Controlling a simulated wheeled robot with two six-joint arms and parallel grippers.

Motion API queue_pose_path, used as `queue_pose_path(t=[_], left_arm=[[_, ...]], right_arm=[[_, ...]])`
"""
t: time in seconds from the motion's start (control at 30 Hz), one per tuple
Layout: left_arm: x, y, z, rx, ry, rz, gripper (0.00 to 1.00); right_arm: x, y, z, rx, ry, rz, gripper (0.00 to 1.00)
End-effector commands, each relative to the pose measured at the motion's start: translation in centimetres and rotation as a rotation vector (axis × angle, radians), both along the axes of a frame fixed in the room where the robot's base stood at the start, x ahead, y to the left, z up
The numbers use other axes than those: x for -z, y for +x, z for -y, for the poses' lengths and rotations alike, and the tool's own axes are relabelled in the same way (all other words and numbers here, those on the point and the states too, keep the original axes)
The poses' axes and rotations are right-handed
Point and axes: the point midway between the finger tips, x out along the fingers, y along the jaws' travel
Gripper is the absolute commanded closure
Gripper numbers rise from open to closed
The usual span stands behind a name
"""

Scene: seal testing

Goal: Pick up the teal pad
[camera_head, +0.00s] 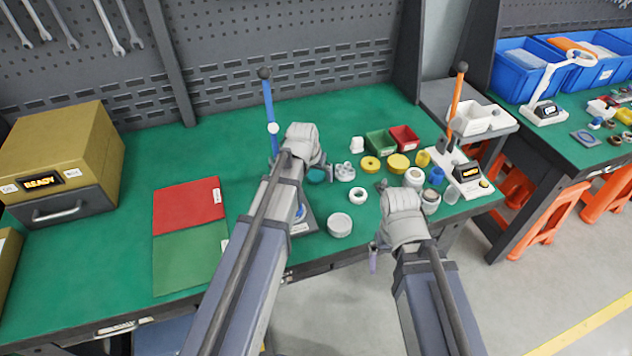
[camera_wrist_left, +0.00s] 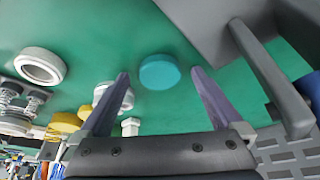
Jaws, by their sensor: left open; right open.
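The teal pad (camera_wrist_left: 159,72) is a small round disc on the green bench top. In the head view the teal pad (camera_head: 316,175) shows just beside my left wrist, partly covered. My left gripper (camera_wrist_left: 160,75) is open and empty. In the left wrist view its two fingertips stand on either side of the pad, apart from it. The pad seems to lie at or just beyond the tips; the exact gap cannot be told. My right gripper (camera_head: 377,222) is open and empty over the bench's front edge, right of the white round container.
A white ring (camera_head: 357,195), a yellow ring (camera_head: 370,164) and a white round container (camera_head: 340,224) lie close to the right. A blue-post stand (camera_head: 269,105) is close to my left arm. Red and green mats (camera_head: 188,205) lie left. A yellow box (camera_head: 62,150) stands far left.

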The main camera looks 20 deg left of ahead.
Motion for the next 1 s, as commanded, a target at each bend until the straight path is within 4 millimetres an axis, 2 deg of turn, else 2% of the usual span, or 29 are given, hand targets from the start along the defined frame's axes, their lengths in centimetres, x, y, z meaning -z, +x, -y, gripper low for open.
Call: queue_pose_path(t=[0.17,0.9,1.0], left_arm=[[-0.14,-0.03,0.01,0.000,0.000,0.000,0.01],[-0.13,-0.04,-0.01,0.000,0.000,0.000,0.84],[-0.14,-0.03,-0.01,0.000,0.000,0.000,0.89]], right_arm=[[-0.14,0.00,0.00,0.000,0.000,0.000,0.04],[-0.13,0.00,0.00,0.000,0.000,0.000,0.04],[-0.13,0.00,0.00,0.000,0.000,0.000,0.04]])
